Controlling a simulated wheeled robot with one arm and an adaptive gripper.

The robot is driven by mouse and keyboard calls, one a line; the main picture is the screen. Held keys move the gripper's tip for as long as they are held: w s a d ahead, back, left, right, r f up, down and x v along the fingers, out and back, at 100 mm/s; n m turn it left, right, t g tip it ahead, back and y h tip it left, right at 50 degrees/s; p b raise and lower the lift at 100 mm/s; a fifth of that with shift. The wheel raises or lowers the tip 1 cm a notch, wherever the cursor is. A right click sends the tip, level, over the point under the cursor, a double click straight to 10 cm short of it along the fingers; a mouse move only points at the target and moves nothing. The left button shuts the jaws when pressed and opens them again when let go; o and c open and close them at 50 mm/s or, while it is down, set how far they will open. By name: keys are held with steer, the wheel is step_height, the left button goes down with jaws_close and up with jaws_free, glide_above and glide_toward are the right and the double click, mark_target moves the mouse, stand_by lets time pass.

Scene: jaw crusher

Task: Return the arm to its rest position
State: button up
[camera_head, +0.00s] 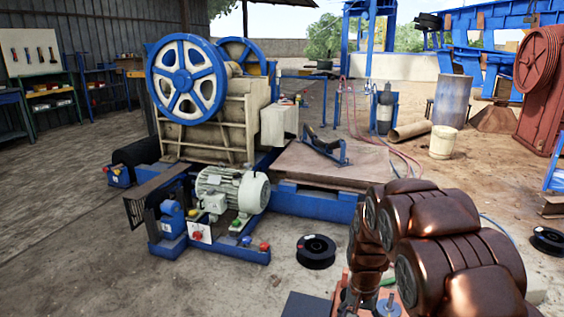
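My arm shows at the lower right as several thick copper-coloured links, folded close together near the camera. My gripper is not in view, so its opening and anything in it cannot be seen. The jaw crusher (215,110), with blue spoked flywheels and a cream body, stands left of centre, apart from my arm in the picture. A grey-green electric motor (232,188) sits on its blue base frame.
A rusty platform (318,166) adjoins the crusher. A black spool (316,251) lies on the floor; another (547,240) lies at the far right. A pale bucket (442,142) and red machine (540,95) stand behind. The left floor is largely clear.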

steer(key=s+r+n+p, duration=0.2)
steer(key=s+r+p, duration=0.9)
steer(key=s+r, duration=0.5)
steer(key=s+a+r+n+g+p, duration=0.1)
steer(key=s+r+n+p, duration=0.2)
steer(key=s+r+p, duration=0.9)
steer(key=s+r, duration=0.4)
steer(key=r, duration=0.7)
steer(key=shift+s+a+r, duration=0.15)
steer(key=shift+a+r, duration=0.1)
steer(key=shift+r, duration=0.05)
